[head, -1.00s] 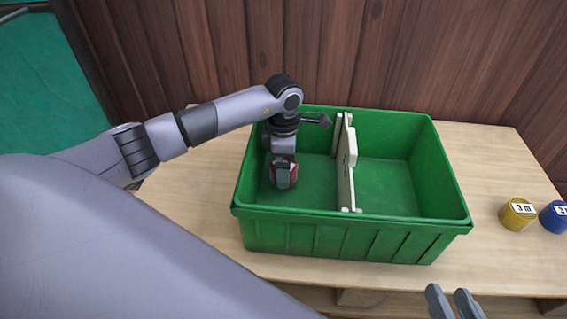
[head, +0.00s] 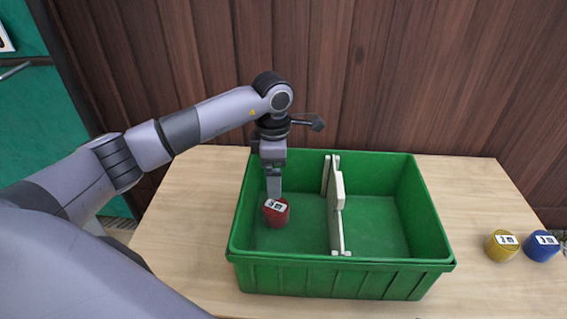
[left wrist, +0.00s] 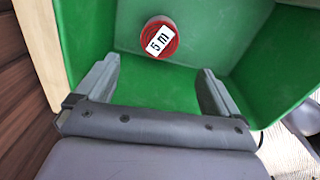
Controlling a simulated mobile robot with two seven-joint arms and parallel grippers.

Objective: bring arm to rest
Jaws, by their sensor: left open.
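My left gripper (head: 273,192) points down over the left compartment of the green crate (head: 340,279) in the head view. A red cylinder (head: 276,213) with a white label stands on the crate floor in that left compartment, just below and in front of my fingers. In the left wrist view my left gripper (left wrist: 158,90) is open with nothing between its fingers. The red cylinder (left wrist: 160,38) there lies beyond the fingertips, its label reading "5 m". My right gripper is outside the current views.
A cream divider (head: 336,205) splits the crate; its right compartment looks empty. A yellow cylinder (head: 502,245) and a blue cylinder (head: 541,246) stand on the wooden table (head: 185,215) to the right. A brown plank wall (head: 400,75) rises behind.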

